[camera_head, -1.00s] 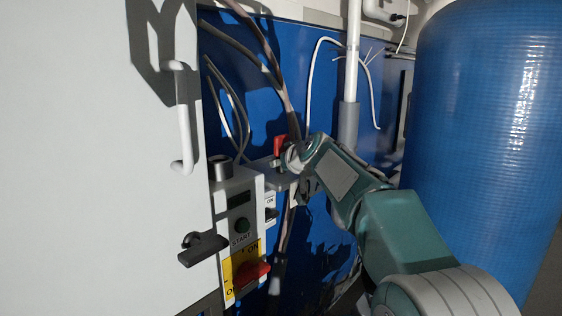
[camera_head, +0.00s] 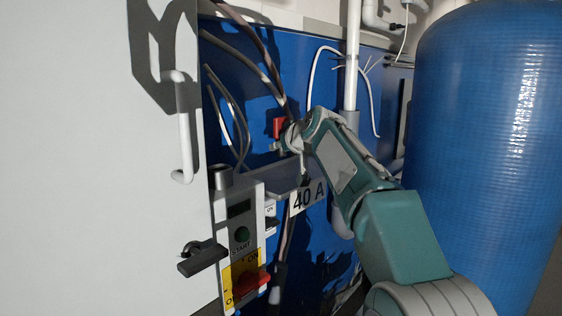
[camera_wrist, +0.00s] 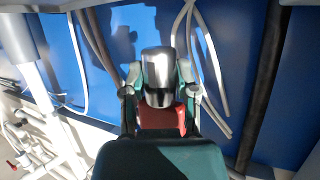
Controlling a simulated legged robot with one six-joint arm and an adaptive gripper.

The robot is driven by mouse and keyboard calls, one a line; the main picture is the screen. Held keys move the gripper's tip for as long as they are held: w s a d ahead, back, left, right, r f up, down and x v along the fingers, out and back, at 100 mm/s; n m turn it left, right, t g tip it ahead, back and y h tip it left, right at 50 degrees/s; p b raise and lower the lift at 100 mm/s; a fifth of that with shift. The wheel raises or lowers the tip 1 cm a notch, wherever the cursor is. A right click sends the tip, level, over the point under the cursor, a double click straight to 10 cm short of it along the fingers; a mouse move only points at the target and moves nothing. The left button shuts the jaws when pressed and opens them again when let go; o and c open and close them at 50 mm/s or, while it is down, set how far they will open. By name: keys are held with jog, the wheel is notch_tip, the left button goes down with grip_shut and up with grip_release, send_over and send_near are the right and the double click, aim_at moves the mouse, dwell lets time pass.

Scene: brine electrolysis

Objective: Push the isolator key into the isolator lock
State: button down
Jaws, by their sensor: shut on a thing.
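My gripper (camera_head: 281,143) is shut on a red piece (camera_head: 279,127), which looks like the isolator key, above a grey ledge. In the wrist view my gripper (camera_wrist: 160,98) has a finger on each side of the red piece (camera_wrist: 162,118). A shiny metal cylinder (camera_wrist: 158,72) lines up with it there; I cannot tell whether it is part of the key. A short metal cylinder (camera_head: 222,177) stands on top of the control box, left of and below my gripper, apart from it. It may be the isolator lock, but I cannot be sure.
The control box (camera_head: 240,210) carries a START button (camera_head: 242,234) and a red switch (camera_head: 252,282) on a yellow plate. A white door (camera_head: 85,160) with a handle is at left, a blue tank (camera_head: 490,140) at right. Cables (camera_head: 240,52) hang behind my gripper.

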aim_at(212, 166)
jog(key=shift+a+r, duration=0.1)
jog(key=shift+r, duration=1.55)
jog(key=s+a+r+n+g+y, duration=0.4)
jog(key=s+a+n+y, duration=0.1)
jog(key=s+a, duration=0.7)
jog(key=shift+a+r+n+g, duration=0.15)
jog(key=shift+r+n+g, duration=0.05)
jog(key=shift+n+g, duration=0.25)
jog(key=shift+f, duration=0.1)
jog(key=shift+f, duration=2.7)
jog(key=shift+f, duration=1.5)
jog(key=shift+r, duration=0.1)
